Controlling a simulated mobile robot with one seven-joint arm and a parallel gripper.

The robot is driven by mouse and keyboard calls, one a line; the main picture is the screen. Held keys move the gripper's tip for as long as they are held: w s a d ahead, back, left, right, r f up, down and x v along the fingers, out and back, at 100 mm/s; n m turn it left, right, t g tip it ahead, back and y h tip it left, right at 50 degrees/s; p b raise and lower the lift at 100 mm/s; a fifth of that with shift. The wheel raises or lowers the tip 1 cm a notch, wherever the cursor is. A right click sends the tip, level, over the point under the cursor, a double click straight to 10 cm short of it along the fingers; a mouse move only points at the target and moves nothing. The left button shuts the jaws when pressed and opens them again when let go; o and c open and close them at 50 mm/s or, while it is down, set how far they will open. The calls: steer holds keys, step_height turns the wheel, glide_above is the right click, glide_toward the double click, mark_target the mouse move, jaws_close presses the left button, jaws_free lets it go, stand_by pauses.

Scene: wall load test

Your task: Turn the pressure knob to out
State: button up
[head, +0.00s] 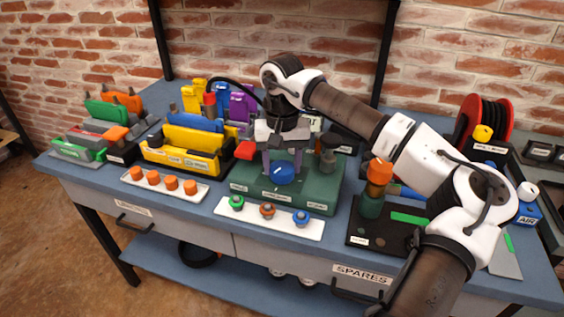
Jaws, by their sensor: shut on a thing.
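A blue knob (283,174) with a pale mark on top sits at the front of a green box (328,185) in the middle of the bench. My gripper (282,163) comes down from above, with a dark finger on either side of the knob, and is shut on it. Small white labels run along the box's front edge below the knob, too small to read surely. The knob's pale mark is partly visible, but I cannot tell which label it points to. My gripper hides the back part of the box.
A red part (244,150) stands close left of my gripper, and a dark cylinder (328,155) close right. A white tray (270,218) with three coloured knobs lies in front. Another tray (163,186) holds orange caps. A brick wall stands behind.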

mark_target(282, 167)
steer(key=shift+n, duration=2.2)
steer(key=o, duration=1)
steer(key=shift+r, duration=0.1)
step_height(282, 167, up, 14)
steer(key=shift+f, duration=0.15)
